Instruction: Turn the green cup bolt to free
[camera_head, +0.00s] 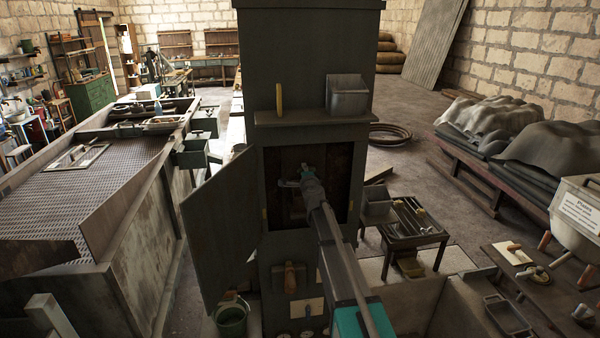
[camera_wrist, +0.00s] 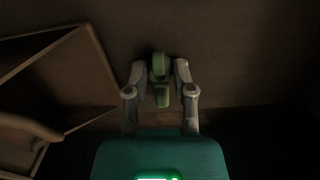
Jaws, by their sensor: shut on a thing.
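The green cup bolt (camera_wrist: 160,72) shows in the middle of the wrist view, against a dark brown inner surface. My gripper (camera_wrist: 160,88) has a finger on each side of it and is shut on it. In the head view my arm reaches through the open front of a tall dark cabinet (camera_head: 305,60), and my gripper (camera_head: 306,178) is inside the opening. The bolt is too small and too covered by my arm to make out in the head view. How far it is turned cannot be told.
The cabinet door (camera_head: 222,232) stands open on the left of the opening. A shelf (camera_head: 312,118) with a grey bin (camera_head: 347,96) juts out above it. A small table (camera_head: 410,222) stands at the right.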

